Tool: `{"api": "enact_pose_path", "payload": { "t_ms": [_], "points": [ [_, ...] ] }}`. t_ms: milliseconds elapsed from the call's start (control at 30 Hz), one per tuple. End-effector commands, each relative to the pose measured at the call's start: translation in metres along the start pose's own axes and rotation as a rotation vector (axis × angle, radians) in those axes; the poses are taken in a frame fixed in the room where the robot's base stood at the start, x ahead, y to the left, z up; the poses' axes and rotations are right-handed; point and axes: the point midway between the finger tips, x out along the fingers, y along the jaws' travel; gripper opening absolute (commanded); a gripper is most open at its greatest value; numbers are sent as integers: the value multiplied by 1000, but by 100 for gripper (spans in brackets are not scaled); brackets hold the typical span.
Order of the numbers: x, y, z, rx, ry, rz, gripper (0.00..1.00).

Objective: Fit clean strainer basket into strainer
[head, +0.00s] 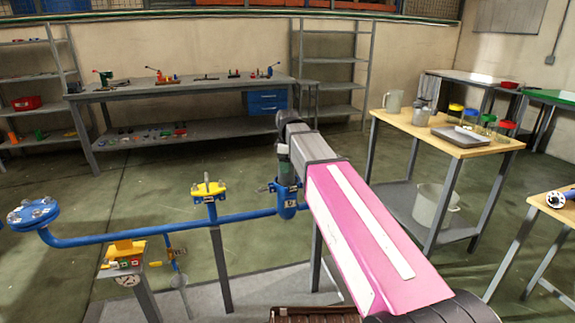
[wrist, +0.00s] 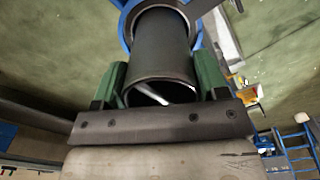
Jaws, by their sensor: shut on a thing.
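The strainer basket (wrist: 160,48) is a dark grey open cylinder in the wrist view. My gripper (wrist: 163,75) is shut on it, with one green finger on each side. The basket's far end overlaps the blue ring of the strainer (wrist: 126,28); I cannot tell how deep it sits. In the head view my gripper (head: 284,153) is directly above the blue strainer body (head: 287,208) on the pipe.
The blue pipe (head: 150,230) runs left to a bolted flange (head: 33,212). A yellow-topped valve (head: 208,189) stands on it left of the strainer. A wooden-topped table (head: 450,137) with jars and a tray is at right. A long workbench (head: 180,90) is behind. Floor between is clear.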

Motion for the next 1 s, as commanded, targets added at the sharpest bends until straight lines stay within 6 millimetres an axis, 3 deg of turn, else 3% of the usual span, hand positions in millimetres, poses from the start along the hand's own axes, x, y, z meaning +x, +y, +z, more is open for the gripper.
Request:
{"api": "enact_pose_path", "payload": {
  "t_ms": [267, 300, 367, 767, 1000],
  "points": [
    [6, 0, 0, 0, 0, -1, 26],
    [7, 0, 0, 0, 0, -1, 73],
    [6, 0, 0, 0, 0, -1, 92],
    [1, 0, 0, 0, 0, 0, 92],
    [-31, 1, 0, 0, 1, 2, 92]
  ]
}}
